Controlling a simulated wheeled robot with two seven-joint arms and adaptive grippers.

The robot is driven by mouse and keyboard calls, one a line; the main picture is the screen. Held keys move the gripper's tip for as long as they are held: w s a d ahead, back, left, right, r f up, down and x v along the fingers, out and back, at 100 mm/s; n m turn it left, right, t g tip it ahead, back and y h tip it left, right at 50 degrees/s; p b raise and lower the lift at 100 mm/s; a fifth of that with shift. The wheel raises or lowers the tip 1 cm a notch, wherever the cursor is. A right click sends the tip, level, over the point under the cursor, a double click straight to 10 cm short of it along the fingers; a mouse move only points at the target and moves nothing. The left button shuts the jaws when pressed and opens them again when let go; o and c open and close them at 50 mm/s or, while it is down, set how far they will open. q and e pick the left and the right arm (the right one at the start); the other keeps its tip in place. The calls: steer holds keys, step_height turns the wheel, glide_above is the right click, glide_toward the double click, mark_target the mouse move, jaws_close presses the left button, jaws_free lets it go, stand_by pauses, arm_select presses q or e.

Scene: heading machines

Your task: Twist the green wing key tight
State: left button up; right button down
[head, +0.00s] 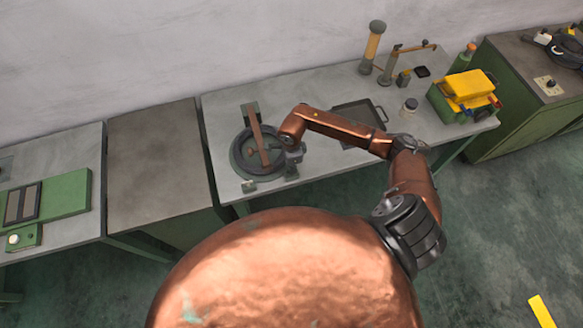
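A round dark device (238,165) with a brown bar (257,135) across it stands on the grey bench near its left end. A small pale green piece (249,186) sits at the device's front edge, by the bench's front edge. It may be the green wing key, but it is too small to be sure. My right gripper (291,174) points down at the right side of the round device, to the right of the green piece and apart from it. Its fingers are small and dark, and their opening does not show. My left gripper is not in view.
Right of my gripper lie a dark tray (352,112), a small jar (409,107) and a green crate (452,106) with a yellow box (468,87). A yellow-brown cylinder (374,45) stands at the back. The brown-grey cabinet top (155,150) on the left is clear.

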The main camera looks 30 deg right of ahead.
steer(key=m+b, duration=0.2)
steer(key=m, duration=0.2)
steer(key=m+b, duration=0.1)
steer(key=m, duration=0.4)
steer(key=m+b, duration=0.1)
steer(key=m, duration=0.3)
steer(key=m+b, duration=0.1)
steer(key=m, duration=0.8)
steer(key=shift+m, duration=0.3)
steer(key=m+p, duration=0.1)
steer(key=m, duration=0.3)
steer(key=shift+r, duration=0.1)
steer(key=m+p, duration=0.1)
steer(key=m, duration=0.4)
steer(key=shift+m+p, duration=0.85)
steer(key=shift+m, duration=1.05)
steer(key=shift+w, duration=0.1)
